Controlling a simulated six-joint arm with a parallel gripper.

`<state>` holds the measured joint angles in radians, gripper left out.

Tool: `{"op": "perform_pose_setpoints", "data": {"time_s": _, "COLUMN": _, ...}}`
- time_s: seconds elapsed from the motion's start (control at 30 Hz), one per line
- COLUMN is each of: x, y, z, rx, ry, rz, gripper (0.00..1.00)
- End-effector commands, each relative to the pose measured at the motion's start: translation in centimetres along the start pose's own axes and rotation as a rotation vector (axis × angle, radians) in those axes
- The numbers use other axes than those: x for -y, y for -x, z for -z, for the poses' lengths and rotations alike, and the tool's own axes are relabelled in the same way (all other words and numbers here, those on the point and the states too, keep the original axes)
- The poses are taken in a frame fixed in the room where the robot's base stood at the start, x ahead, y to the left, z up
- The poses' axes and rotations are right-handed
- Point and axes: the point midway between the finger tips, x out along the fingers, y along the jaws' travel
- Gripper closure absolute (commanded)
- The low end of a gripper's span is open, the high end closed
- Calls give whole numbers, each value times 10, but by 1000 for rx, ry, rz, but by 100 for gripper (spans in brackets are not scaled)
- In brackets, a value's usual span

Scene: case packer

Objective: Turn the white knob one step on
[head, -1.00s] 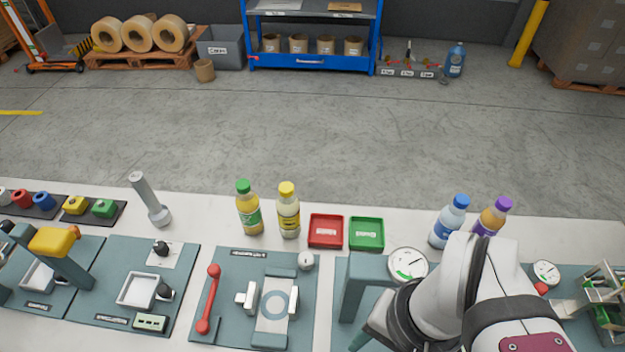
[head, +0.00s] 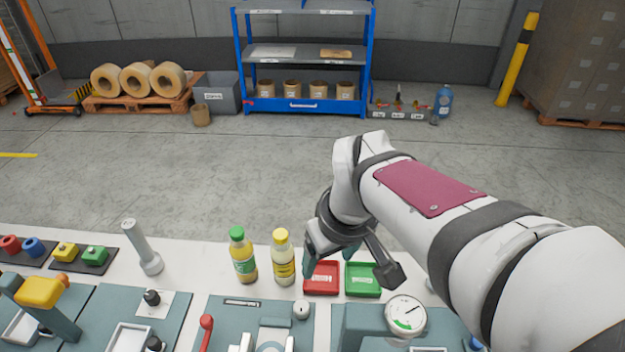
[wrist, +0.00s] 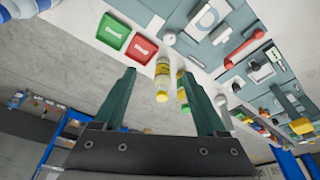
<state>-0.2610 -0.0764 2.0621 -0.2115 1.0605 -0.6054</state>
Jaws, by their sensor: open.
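The white knob (head: 301,310) is a small round knob at the back right corner of the teal panel (head: 252,312) with the red-handled lever (head: 206,325). In the wrist view, a small pale round shape beside the red tray looks like the same knob (wrist: 169,39). My gripper (head: 318,258) hangs over the back of the bench near the red tray, behind and above the knob and apart from it. In the wrist view its two teal fingers (wrist: 157,74) are spread with nothing held; a yellow-capped bottle shows beyond the gap. The knob's pointer is too small to read.
A yellow-capped bottle (head: 284,262) and a green-capped bottle (head: 243,258) stand behind the panel. The red tray (head: 321,291) and green tray (head: 362,293) lie just right of them. A round gauge (head: 405,314) on a teal stand is right of the knob.

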Motion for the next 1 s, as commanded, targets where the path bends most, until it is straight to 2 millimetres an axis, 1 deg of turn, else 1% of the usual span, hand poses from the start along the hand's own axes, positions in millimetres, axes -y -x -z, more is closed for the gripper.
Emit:
{"op": "perform_pose_setpoints", "data": {"time_s": 0.03, "x": 6, "y": -18, "z": 10, "rx": 54, "ry": 108, "rz": 10, "gripper": 26}}
{"op": "perform_pose_setpoints", "data": {"time_s": 0.1, "x": 14, "y": -42, "z": 24, "rx": 124, "ry": 275, "rz": 25, "gripper": 26}}
{"op": "perform_pose_setpoints", "data": {"time_s": 0.2, "x": 24, "y": -73, "z": 35, "rx": 203, "ry": 465, "rz": 46, "gripper": 26}}
{"op": "perform_pose_setpoints", "data": {"time_s": 0.3, "x": 29, "y": -88, "z": 39, "rx": 236, "ry": 552, "rz": 56, "gripper": 26}}
{"op": "perform_pose_setpoints", "data": {"time_s": 0.37, "x": 30, "y": -95, "z": 38, "rx": 242, "ry": 565, "rz": 58, "gripper": 26}}
{"op": "perform_pose_setpoints", "data": {"time_s": 0.47, "x": 29, "y": -114, "z": 32, "rx": 245, "ry": 564, "rz": 60, "gripper": 26}}
{"op": "perform_pose_setpoints", "data": {"time_s": 0.7, "x": 28, "y": -185, "z": 14, "rx": 245, "ry": 560, "rz": 60, "gripper": 26}}
{"op": "perform_pose_setpoints", "data": {"time_s": 0.8, "x": 28, "y": -209, "z": 8, "rx": 244, "ry": 559, "rz": 59, "gripper": 26}}
{"op": "perform_pose_setpoints", "data": {"time_s": 0.9, "x": 28, "y": -226, "z": 4, "rx": 242, "ry": 559, "rz": 59, "gripper": 26}}
{"op": "perform_pose_setpoints", "data": {"time_s": 1.0, "x": 28, "y": -235, "z": 2, "rx": 240, "ry": 557, "rz": 58, "gripper": 26}}
